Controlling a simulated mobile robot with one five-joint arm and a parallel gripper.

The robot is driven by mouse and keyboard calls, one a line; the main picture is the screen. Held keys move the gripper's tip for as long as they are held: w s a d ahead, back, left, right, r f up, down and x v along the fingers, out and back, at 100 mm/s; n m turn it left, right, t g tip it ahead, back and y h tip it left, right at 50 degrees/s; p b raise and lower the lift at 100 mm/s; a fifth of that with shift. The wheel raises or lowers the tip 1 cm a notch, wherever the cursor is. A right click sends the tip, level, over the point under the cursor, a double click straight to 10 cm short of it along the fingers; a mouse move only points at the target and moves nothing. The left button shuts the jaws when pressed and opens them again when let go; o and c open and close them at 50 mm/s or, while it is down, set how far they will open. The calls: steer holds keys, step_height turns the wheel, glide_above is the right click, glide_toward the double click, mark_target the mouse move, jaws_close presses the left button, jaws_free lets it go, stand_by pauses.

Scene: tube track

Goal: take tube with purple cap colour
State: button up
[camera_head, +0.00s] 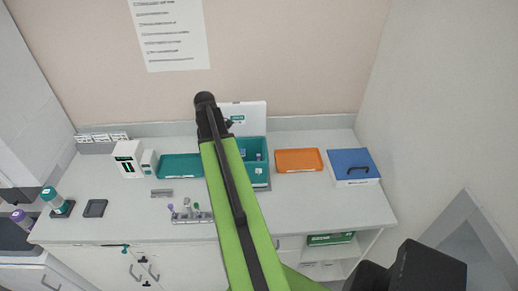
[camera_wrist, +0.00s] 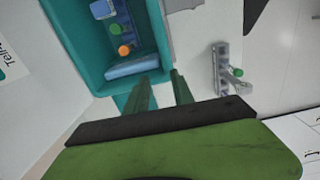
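A small tube with a purple cap (camera_head: 171,207) stands at the left end of a grey rack (camera_head: 190,219) near the front of the counter. Other small tubes stand beside it, partly hidden by my arm. In the wrist view the rack (camera_wrist: 220,70) shows with a green-capped tube (camera_wrist: 238,73), but I see no purple cap there. My gripper (camera_wrist: 160,88) is open, its two green fingers apart with nothing visible between them. It is above the counter beside the teal box (camera_wrist: 82,50); in the head view my arm hides the fingers.
The teal box (camera_head: 242,146) has a raised white lid and holds tubes with orange (camera_wrist: 124,50) and green caps. A teal tray (camera_head: 178,167), an orange tray (camera_head: 298,160) and a blue-lidded box (camera_head: 352,166) stand along the back. A larger purple-capped bottle (camera_head: 20,216) stands far left.

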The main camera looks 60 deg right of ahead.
steer(key=s+d+r+n+p, duration=0.1)
steer(key=s+d+r+p, duration=0.15)
steer(key=s+d, duration=0.45)
steer(key=s+d+r+n+p, duration=0.1)
steer(key=s+d+r+n, duration=0.15)
steer(key=s+d, duration=0.45)
steer(key=shift+m, duration=0.25)
steer(key=f+b, duration=0.6)
steer(key=w+d+f+b, duration=0.1)
steer(key=f+b, duration=0.4)
steer(key=b, duration=0.1)
steer(key=w+f+b, duration=0.1)
steer(key=f+b, duration=0.5)
steer(key=shift+w+d+f, duration=0.15)
steer(key=shift+d+f, duration=0.15)
steer(key=shift+d, duration=0.05)
steer(key=shift+r, duration=0.15)
steer(key=shift+c, duration=0.2)
jaws_close()
